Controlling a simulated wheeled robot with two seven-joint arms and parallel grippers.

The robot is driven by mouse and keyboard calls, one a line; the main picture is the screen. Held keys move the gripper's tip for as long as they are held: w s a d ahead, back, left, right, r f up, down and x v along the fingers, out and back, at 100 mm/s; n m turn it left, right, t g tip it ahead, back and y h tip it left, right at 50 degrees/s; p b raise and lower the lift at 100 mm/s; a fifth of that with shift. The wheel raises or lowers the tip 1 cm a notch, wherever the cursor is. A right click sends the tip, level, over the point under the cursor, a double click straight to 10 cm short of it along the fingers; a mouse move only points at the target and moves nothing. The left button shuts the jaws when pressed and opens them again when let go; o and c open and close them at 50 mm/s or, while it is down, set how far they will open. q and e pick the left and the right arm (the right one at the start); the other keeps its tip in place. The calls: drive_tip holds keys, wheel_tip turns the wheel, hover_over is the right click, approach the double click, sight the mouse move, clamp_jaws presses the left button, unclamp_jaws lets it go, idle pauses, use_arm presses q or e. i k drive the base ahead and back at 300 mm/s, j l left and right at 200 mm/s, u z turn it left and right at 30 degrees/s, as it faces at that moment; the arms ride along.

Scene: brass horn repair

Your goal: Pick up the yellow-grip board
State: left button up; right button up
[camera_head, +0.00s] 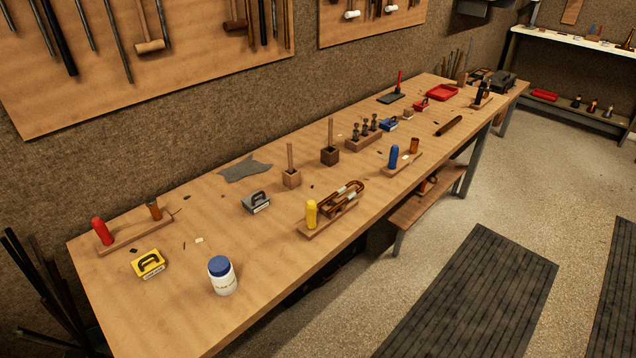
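The yellow-grip board (326,222) lies on the workbench (205,210) near its front edge, around the middle of the view. It is a narrow wooden strip with an upright yellow grip (311,214) at its left end. Bent brown, metallic-looking tube pieces (342,194) are at its right part; their exact shape is hard to tell. Neither of my grippers is in view.
A red-grip board (135,236) lies at the left, a blue-grip board (402,165) farther right.

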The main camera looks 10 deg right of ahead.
sight(315, 223)
drive_tip(key=i+l, duration=0.2)
drive_tip(key=l, duration=0.15)
drive_tip(key=i+l+u, duration=0.1)
drive_tip(key=l, duration=0.3)
drive_tip(key=i+l, duration=0.5)
drive_tip(key=l, duration=0.25)
drive_tip(key=i+l+u, duration=0.1)
drive_tip(key=l, duration=0.3)
drive_tip(key=i, duration=0.1)
